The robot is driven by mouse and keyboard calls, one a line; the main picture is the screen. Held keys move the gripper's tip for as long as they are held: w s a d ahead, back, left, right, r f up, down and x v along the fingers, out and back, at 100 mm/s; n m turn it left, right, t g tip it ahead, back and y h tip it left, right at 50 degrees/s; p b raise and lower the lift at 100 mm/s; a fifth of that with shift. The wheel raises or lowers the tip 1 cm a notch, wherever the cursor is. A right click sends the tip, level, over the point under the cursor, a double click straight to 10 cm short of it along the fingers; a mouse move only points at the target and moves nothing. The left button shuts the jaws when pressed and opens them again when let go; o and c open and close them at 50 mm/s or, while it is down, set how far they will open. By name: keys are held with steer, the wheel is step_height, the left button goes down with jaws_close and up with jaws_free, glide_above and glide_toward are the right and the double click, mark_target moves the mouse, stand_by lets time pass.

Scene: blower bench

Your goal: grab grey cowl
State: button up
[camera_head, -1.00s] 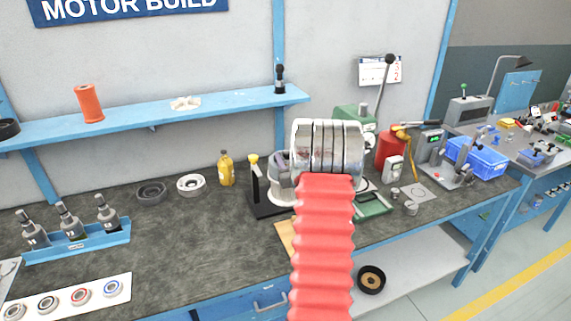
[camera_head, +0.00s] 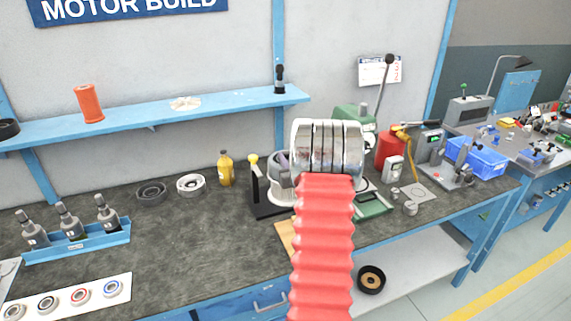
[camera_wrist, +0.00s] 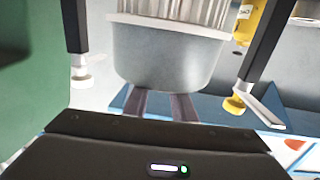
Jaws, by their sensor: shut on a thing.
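The grey cowl (camera_wrist: 168,55) fills the upper middle of the wrist view as a smooth, rounded grey cup below a pale ribbed part. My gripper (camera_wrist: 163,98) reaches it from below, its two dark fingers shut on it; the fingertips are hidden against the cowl. In the head view my red-sleeved arm and its silver wrist hide the gripper and most of that spot. A grey rounded part (camera_head: 281,163) shows just left of the wrist, above a white round base; I cannot tell for sure that it is the cowl.
A black stand with a yellow knob (camera_head: 253,160) is close left of my wrist. In the wrist view dark posts stand on both sides, with a yellow cap (camera_wrist: 235,104) at the right. A yellow bottle (camera_head: 226,169) stands farther left.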

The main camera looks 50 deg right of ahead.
jaws_close()
steer(key=shift+r, duration=0.1)
step_height(320, 180, up, 10)
stand_by(0.6)
stand_by(0.5)
